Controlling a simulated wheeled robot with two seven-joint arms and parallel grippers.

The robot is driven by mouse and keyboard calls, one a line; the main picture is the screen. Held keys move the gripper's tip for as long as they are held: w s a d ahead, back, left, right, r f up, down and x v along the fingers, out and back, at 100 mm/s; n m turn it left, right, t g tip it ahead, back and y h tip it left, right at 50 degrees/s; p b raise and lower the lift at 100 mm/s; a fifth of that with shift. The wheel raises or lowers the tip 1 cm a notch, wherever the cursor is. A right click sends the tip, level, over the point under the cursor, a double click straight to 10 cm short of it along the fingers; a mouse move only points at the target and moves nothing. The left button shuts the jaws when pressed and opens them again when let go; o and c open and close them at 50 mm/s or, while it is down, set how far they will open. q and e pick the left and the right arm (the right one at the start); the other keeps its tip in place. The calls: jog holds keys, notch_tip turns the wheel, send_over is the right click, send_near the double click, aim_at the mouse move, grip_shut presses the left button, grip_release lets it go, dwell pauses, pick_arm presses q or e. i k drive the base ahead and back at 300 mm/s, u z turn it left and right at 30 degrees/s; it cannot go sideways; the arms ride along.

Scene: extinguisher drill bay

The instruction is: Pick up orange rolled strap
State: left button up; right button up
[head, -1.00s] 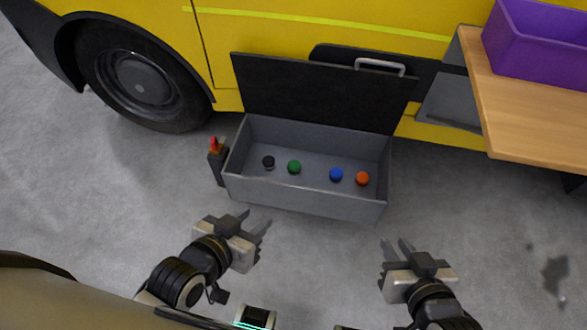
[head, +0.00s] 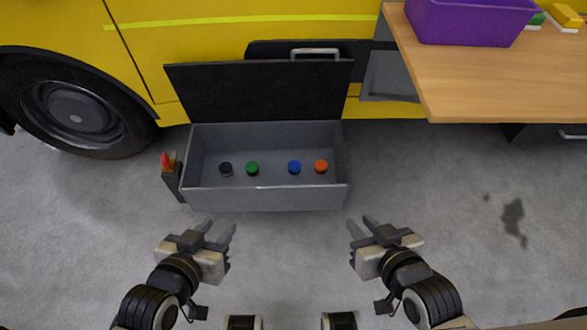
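The orange rolled strap (head: 321,166) sits on the floor of an open grey locker box (head: 265,199), at the right end of a row. A blue roll (head: 294,167) is close to its left, then a green roll (head: 252,168) and a black roll (head: 226,169). My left gripper (head: 219,230) is open and empty, in front of the box near its left part. My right gripper (head: 371,224) is open and empty, in front of the box and just right of its right end. Both are apart from the box and the strap.
The box's black lid (head: 260,92) stands open against the yellow vehicle (head: 240,40). A small post with a red top (head: 171,175) stands at the box's left. A wooden table (head: 470,85) with a purple bin (head: 468,22) is at upper right. The grey floor (head: 430,200) at right is clear.

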aim_at(320, 167)
jog(key=k, duration=1.2)
jog(key=u, duration=0.8)
jog(key=i, duration=1.3)
jog(key=z, duration=0.6)
